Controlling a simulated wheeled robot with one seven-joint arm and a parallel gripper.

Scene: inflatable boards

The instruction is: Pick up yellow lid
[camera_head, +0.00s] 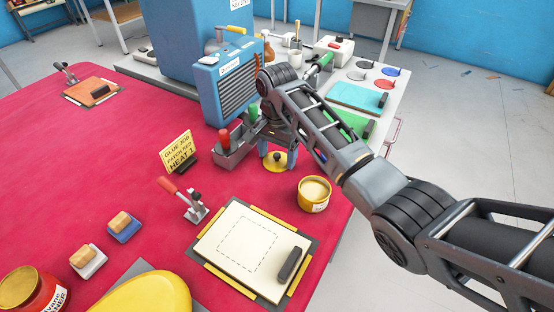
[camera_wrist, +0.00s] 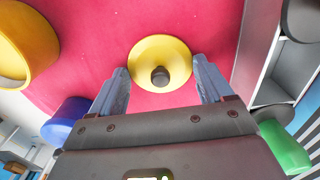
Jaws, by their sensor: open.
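The yellow lid (camera_head: 274,163) lies on the red table top, a round disc with a dark knob in its middle. In the wrist view the yellow lid (camera_wrist: 161,62) shows whole, just ahead of and between the fingers. My gripper (camera_head: 277,152) is above the lid, pointing down, and partly hides it in the head view. In the wrist view my gripper (camera_wrist: 162,78) is open, with one blue-grey finger on each side of the lid and nothing held. I cannot tell the exact height of the fingertips above the table.
A yellow tin (camera_head: 313,194) stands close by, nearer the table's right edge. A grey rack (camera_head: 236,151) with red and green handles stands left of the lid. A blue heater box (camera_head: 230,88) rises behind.

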